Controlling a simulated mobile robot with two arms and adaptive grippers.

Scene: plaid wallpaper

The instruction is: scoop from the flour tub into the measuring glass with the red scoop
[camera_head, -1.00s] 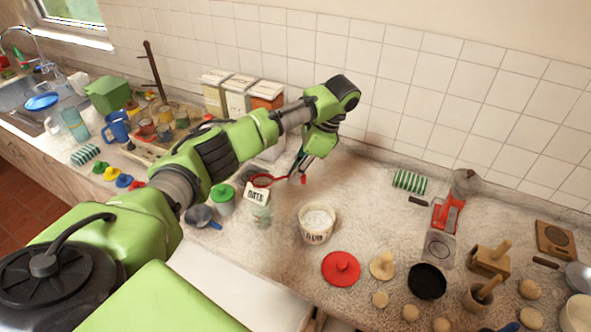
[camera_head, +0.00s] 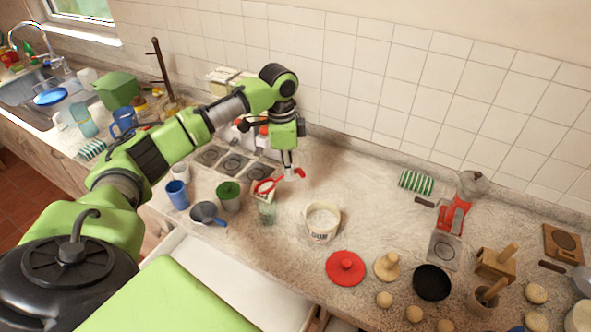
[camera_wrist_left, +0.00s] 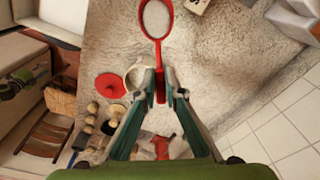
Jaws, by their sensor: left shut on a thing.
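My left gripper (camera_head: 289,172) points down above the counter, behind and left of the flour tub. It is shut on the handle of the red scoop (camera_head: 265,187). The scoop's bowl reaches left, above and slightly behind the clear measuring glass (camera_head: 267,214). In the left wrist view the gripper (camera_wrist_left: 160,88) holds the red scoop (camera_wrist_left: 158,50); the bowl's inside looks pale, and I cannot tell whether it holds flour. The white flour tub (camera_head: 322,236) stands open with white contents, right of the glass. It is partly hidden behind the fingers in the wrist view (camera_wrist_left: 131,78). My right gripper is not in view.
A red lid (camera_head: 345,268) lies in front of the tub. A green-topped cup (camera_head: 229,202), a grey pan (camera_head: 207,214) and a blue cup (camera_head: 177,194) stand left of the glass. The counter between the tub and the striped green item (camera_head: 416,183) is clear.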

